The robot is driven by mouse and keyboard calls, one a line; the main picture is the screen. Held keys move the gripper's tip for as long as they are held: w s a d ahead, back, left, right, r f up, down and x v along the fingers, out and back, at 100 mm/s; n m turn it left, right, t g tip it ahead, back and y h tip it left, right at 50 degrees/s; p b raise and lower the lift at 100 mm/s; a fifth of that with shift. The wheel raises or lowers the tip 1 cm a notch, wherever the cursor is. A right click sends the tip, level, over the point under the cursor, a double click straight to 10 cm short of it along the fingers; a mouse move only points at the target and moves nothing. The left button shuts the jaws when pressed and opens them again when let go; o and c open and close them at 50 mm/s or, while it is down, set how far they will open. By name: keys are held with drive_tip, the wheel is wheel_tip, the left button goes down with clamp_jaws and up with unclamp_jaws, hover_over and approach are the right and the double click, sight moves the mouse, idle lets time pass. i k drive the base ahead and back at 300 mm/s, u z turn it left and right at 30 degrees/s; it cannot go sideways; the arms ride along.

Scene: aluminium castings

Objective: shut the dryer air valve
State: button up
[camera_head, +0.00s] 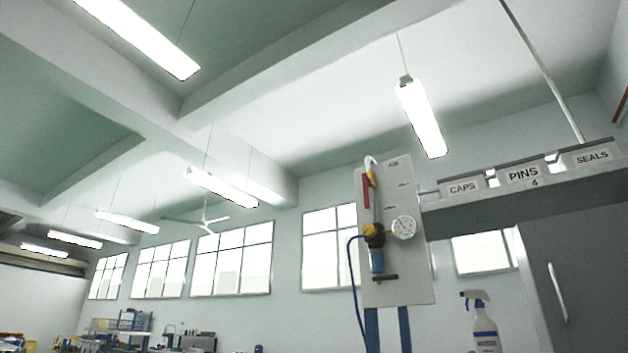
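A white upright panel (412,270) stands right of centre and carries air fittings. A grey pipe (376,212) runs down its left side. A red lever (366,191) with a small yellow part (371,180) sits at the upper pipe. The lever points about vertically, roughly parallel to the pipe. This looks like the air valve; the small panel print is too small to read surely. Below are a yellow and black regulator (373,235), a round white gauge (404,228) and a blue bowl (377,261). My gripper is not in view.
A blue hose (352,275) hangs left of the panel, which has blue posts (372,328). A spray bottle (485,325) stands to the right, before a grey cabinet (580,270). Signs reading CAPS (462,187), PINS (522,174) and SEALS (592,156) sit above it.

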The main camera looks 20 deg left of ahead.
sight(364, 178)
drive_tip(key=z, duration=0.05)
drive_tip(key=k, duration=0.2)
drive_tip(key=u, duration=1)
drive_tip(key=i, duration=0.75)
drive_tip(key=z, duration=0.45)
